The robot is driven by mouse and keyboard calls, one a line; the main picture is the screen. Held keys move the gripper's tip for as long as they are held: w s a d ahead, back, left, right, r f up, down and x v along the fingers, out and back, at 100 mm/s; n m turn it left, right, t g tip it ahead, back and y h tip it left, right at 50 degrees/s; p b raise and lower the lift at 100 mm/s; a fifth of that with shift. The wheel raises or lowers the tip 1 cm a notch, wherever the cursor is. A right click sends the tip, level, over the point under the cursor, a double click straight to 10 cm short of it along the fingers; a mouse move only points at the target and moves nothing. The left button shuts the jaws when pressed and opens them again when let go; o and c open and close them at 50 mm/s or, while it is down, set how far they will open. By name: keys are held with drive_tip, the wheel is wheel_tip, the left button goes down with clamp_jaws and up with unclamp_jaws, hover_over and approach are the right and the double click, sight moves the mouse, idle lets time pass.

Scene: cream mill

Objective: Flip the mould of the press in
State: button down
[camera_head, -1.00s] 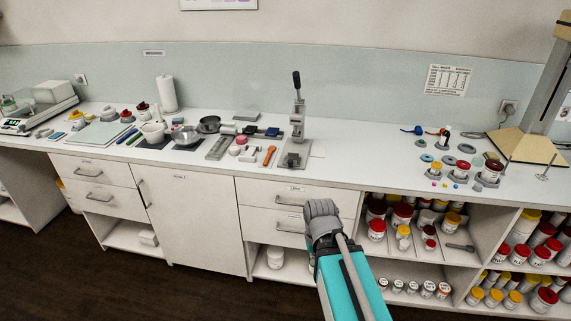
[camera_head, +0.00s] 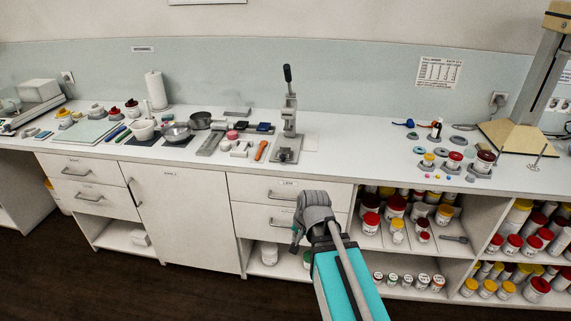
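The press (camera_head: 289,118) stands on the counter near the middle of the head view. It has a grey column, a black-tipped lever pointing up and a flat grey base (camera_head: 286,156). The mould cannot be made out clearly at this size. My gripper (camera_head: 297,240) hangs in front of the drawers, below the counter's front edge and well apart from the press. Its fingers are small and partly hidden behind its own wrist, so I cannot tell whether it is open or shut.
Left of the press lie an orange-handled tool (camera_head: 261,150), small blocks and dark bowls (camera_head: 176,132). The counter (camera_head: 345,160) right of the press is clear up to several coloured jars (camera_head: 455,160). Open shelves below hold many jars.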

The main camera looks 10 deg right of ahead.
sight(283, 157)
drive_tip(key=w+a+r+m+t+y+b, duration=0.1)
drive_tip(key=w+m+t+y+b, duration=0.35)
drive_tip(key=w+m, duration=1)
drive_tip(key=w+d+r+m+t+h+b, duration=0.2)
drive_tip(key=w+m+t, duration=0.2)
drive_tip(key=m, duration=0.3)
drive_tip(key=w+d+r+m+t+h+b, duration=0.2)
drive_tip(key=w+d+m+t, duration=0.1)
drive_tip(key=w+m, duration=0.3)
drive_tip(key=shift+d+r+m+t, duration=0.25)
drive_tip(key=shift+m+t, duration=0.5)
drive_tip(key=shift+m, duration=0.2)
drive_tip(key=shift+w+f, duration=0.1)
drive_tip(key=shift+w, duration=0.05)
drive_tip(key=b+x, duration=0.2)
drive_tip(key=x, duration=1.2)
drive_tip(key=shift+b, duration=0.3)
